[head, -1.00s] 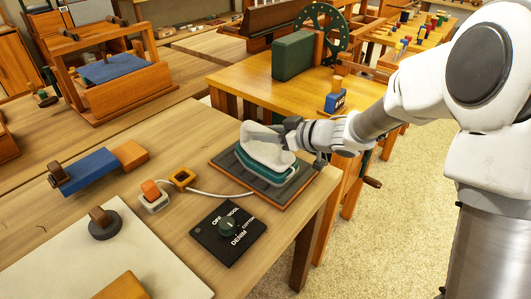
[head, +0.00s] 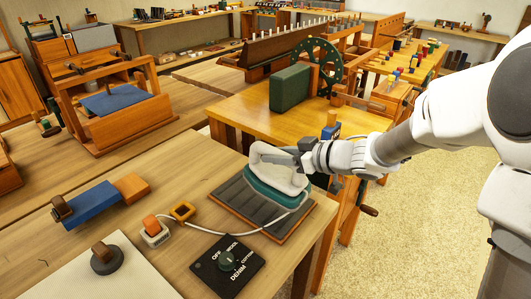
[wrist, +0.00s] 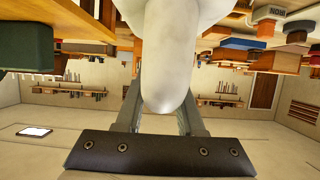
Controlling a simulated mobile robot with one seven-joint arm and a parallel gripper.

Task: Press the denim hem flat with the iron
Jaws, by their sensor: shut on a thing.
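My gripper (head: 297,156) is shut on the handle of the iron (head: 277,190), which has a cream body and a teal lower part. The iron appears raised slightly above the dark ribbed rest pad (head: 236,200) with an orange-brown edge. In the wrist view, the pale handle (wrist: 166,60) lies between the fingers. A blue strip (head: 92,203), perhaps the denim hem, lies at the left with a brown block (head: 61,207) at one end and an orange-brown block (head: 131,187) at the other. The black dial panel (head: 245,250) carries fabric names including DENIM.
A pale board (head: 70,265) with a dark round weight (head: 107,260) lies at lower left. A wooden loom (head: 118,105) stands behind. Bare tabletop separates the blue strip and pad.

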